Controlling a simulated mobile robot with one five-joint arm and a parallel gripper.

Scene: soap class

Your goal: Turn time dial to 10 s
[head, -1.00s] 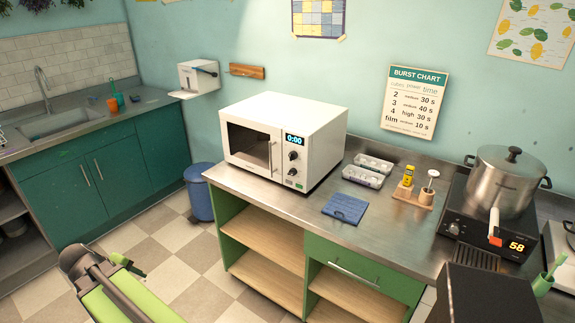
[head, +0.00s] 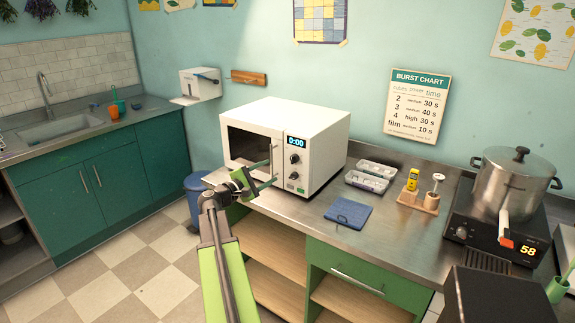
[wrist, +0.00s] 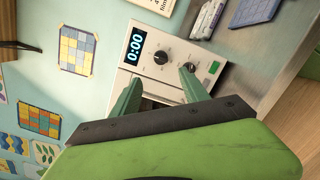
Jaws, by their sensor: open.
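The white microwave (head: 290,115) stands on the steel counter. Its display (head: 296,142) reads 0:00. Two dark dials sit below the display: an upper dial (head: 295,159) and a lower dial (head: 294,175). Their labels are too small to read, so I cannot tell which is the time dial. In the wrist view the upper dial (wrist: 160,57) shows beyond and between my fingertips, and the lower dial (wrist: 203,57) is to the right. My gripper (head: 272,171) is open and empty in front of the microwave, left of the dials, apparently not touching them.
A burst chart (head: 417,105) on the wall lists film, medium, 10 s. A blue cloth or pad (head: 348,214) lies on the counter before the microwave. Clear trays (head: 367,178), a small wooden stand (head: 418,202) and a pot (head: 513,182) on a hotplate reading 58 stand to the right.

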